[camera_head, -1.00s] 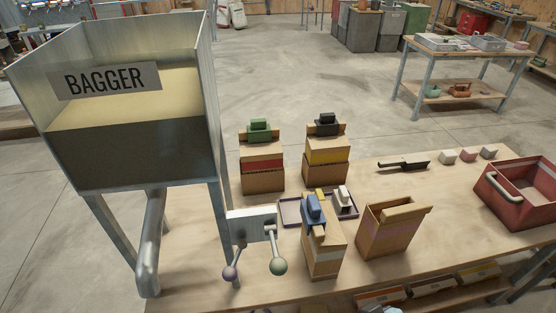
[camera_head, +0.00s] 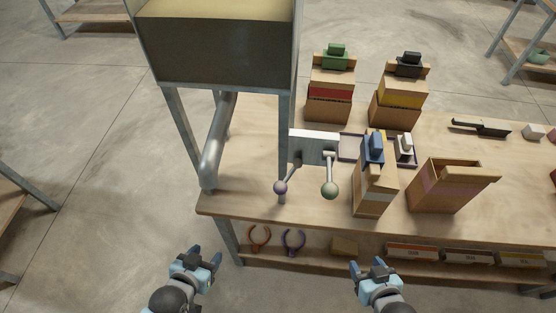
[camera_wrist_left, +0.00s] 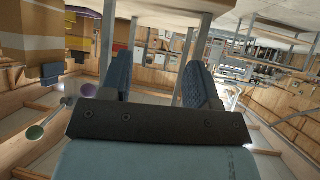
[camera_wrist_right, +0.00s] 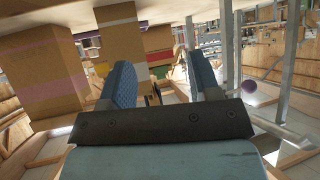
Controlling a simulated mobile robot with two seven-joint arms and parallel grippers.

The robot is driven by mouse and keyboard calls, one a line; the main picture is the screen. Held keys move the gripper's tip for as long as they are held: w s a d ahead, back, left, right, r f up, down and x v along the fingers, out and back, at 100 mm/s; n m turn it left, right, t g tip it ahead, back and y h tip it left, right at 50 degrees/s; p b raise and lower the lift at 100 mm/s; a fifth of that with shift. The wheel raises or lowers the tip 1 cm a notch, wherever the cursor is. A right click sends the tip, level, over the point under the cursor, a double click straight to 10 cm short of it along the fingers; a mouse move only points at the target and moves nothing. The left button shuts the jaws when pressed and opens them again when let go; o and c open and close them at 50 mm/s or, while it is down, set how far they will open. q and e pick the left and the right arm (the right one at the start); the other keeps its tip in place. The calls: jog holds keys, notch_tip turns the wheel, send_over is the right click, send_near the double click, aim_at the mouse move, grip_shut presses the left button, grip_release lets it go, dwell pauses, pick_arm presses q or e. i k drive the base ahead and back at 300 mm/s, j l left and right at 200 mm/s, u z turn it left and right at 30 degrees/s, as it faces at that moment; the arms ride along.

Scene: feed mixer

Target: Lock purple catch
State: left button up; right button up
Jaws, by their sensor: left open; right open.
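A purple ball knob (camera_head: 280,187) sits at the end of a lever on the pale metal box (camera_head: 314,148) by the hopper's leg. A second lever beside it ends in a green knob (camera_head: 330,190). Both levers hang down toward me. The purple knob also shows in the left wrist view (camera_wrist_left: 88,90) and the right wrist view (camera_wrist_right: 249,86). My left gripper (camera_head: 203,256) is open and empty, in front of the table and below left of the purple knob. My right gripper (camera_head: 368,265) is open and empty, in front of the table, below right of the green knob.
The hopper (camera_head: 215,45) stands on metal legs at the table's left end, with a pipe (camera_head: 217,145). A box with a blue clip (camera_head: 373,148) and an open box (camera_head: 450,185) stand right of the levers. Orange (camera_head: 260,238) and purple (camera_head: 293,242) ring-shaped items are on the lower shelf.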

aim_at(280, 186)
jog(key=j+z, duration=0.15)
jog(key=z, duration=1.2)
jog(key=k+j+z, duration=0.1)
jog(key=j+z, duration=0.3)
jog(key=k+j+z, duration=0.1)
jog(key=z, duration=0.25)
jog(key=k+j+z, duration=0.2)
jog(key=j+z, duration=0.2)
jog(key=k+j+z, duration=0.2)
jog(key=k+j, duration=0.15)
jog(key=k+j+z, duration=0.25)
jog(key=k, duration=0.25)
jog(key=k+j, duration=0.2)
jog(key=k, duration=0.15)
jog(key=k+j, duration=0.2)
jog(key=k, duration=0.1)
